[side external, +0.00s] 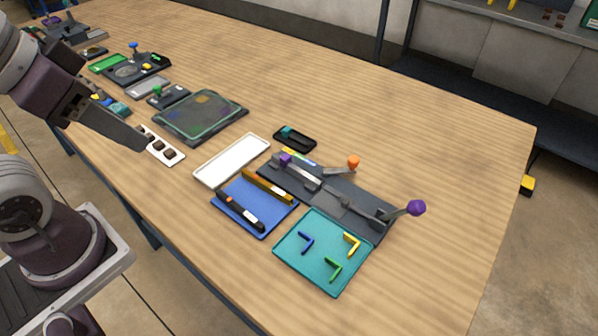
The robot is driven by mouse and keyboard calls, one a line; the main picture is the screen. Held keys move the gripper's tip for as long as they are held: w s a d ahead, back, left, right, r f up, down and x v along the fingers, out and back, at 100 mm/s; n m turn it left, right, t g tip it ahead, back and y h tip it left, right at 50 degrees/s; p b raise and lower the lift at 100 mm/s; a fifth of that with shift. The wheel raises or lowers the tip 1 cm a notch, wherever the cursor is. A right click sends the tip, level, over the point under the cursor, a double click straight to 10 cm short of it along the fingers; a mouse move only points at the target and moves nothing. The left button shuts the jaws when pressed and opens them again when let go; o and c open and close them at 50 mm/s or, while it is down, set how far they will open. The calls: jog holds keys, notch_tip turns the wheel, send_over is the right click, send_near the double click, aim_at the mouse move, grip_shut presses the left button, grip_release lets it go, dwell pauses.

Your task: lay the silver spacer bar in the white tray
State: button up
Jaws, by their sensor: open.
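The white tray (232,160) lies on the table near the middle of the view and is empty. Right of it is a dark grey fixture (345,207). A silver bar (304,175) lies along its left part, by a purple knob; it looks like the spacer bar, but the picture is too small to be certain. My gripper (143,147) is at the left, above the table edge near a white holder with brown blocks. It is open, empty and well apart from tray and bar. Its far finger is hard to make out.
Lever handles with orange (354,162) and purple (416,208) knobs rise from the fixture. A blue tray (263,231) with tools and a teal tray (285,254) with hex keys lie in front. A black tray (279,145) sits behind. The table's right side is clear.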

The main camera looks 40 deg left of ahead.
jog(key=shift+c, duration=0.3)
jog(key=shift+w, duration=0.15)
jog(key=shift+c, duration=0.7)
jog(key=m+g, duration=0.5)
jog(key=m, duration=1.3)
send_over(291, 165)
jog(key=f, duration=1.6)
jog(key=shift+s+a+f, duration=0.1)
jog(key=shift+s+f, duration=0.1)
jog(key=shift+f, duration=0.15)
jog(key=shift+g, duration=0.3)
jog(key=f, duration=0.8)
jog(key=shift+w+f, duration=0.25)
jog(key=shift+c, duration=0.3)
